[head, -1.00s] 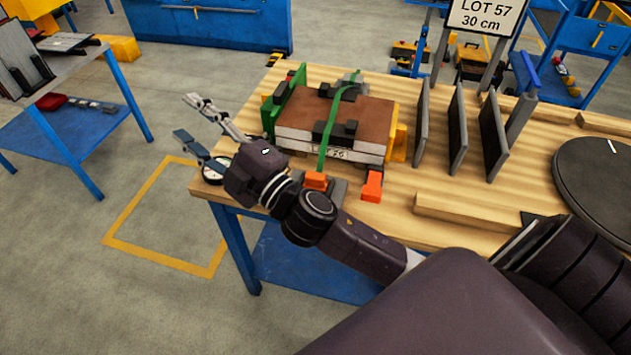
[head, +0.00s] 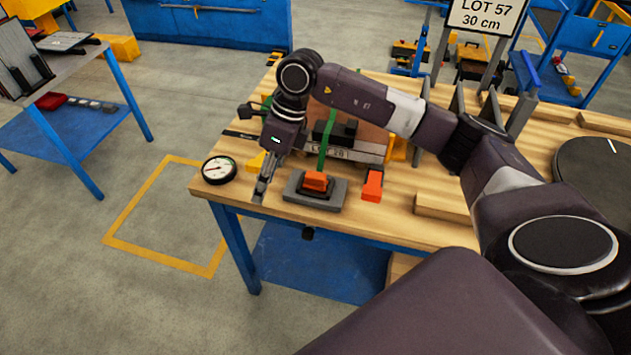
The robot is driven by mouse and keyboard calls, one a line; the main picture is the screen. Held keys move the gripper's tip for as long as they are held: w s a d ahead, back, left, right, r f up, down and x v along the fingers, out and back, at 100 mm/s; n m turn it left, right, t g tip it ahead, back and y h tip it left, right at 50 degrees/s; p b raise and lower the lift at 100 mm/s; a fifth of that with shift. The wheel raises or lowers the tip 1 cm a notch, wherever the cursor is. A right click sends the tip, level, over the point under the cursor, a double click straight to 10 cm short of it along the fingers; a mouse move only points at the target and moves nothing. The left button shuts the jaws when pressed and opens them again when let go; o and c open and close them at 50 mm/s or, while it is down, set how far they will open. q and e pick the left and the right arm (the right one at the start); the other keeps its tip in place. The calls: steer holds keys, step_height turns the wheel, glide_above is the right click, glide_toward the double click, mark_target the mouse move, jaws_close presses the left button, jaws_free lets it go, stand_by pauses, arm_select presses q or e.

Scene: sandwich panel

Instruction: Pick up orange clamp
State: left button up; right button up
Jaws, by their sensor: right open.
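Two orange pieces sit at the front of the strapped panel stack (head: 362,146). My left gripper is not in view.
A round gauge (head: 219,170) lies at the wooden table's left corner. Grey upright plates (head: 490,112) and a LOT 57 sign (head: 486,15) stand behind my arm. A wooden block (head: 441,204) and dark round plate (head: 604,175) lie to the right.

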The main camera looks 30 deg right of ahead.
mark_target(315, 175)
steer(key=d+h, duration=0.1)
steer(key=d, duration=0.3)
steer(key=d+r+h, duration=0.1)
steer(key=d, duration=0.3)
steer(key=d+m+h, duration=0.1)
steer(key=d+h, duration=0.1)
steer(key=d, duration=0.2)
steer(key=shift+s+d+r+g, duration=0.15)
steer(key=shift+d+r+g, duration=0.1)
steer(key=shift+r+g, duration=0.15)
steer(key=shift+d+f, duration=0.15)
steer(key=shift+f, duration=0.15)
steer(key=shift+f+p, duration=0.45)
steer(key=shift+f, duration=0.5)
steer(key=f+p, duration=0.1)
steer(key=f, duration=0.1)
steer(key=f+p, duration=0.1)
steer(key=f, duration=0.1)
steer(key=shift+s+d+f, duration=0.1)
steer(key=shift+s+f, duration=0.05)
steer(key=shift+s, duration=0.05)
steer(key=shift+w+f, duration=0.1)
steer(key=shift+f, duration=0.4)
jaws_close()
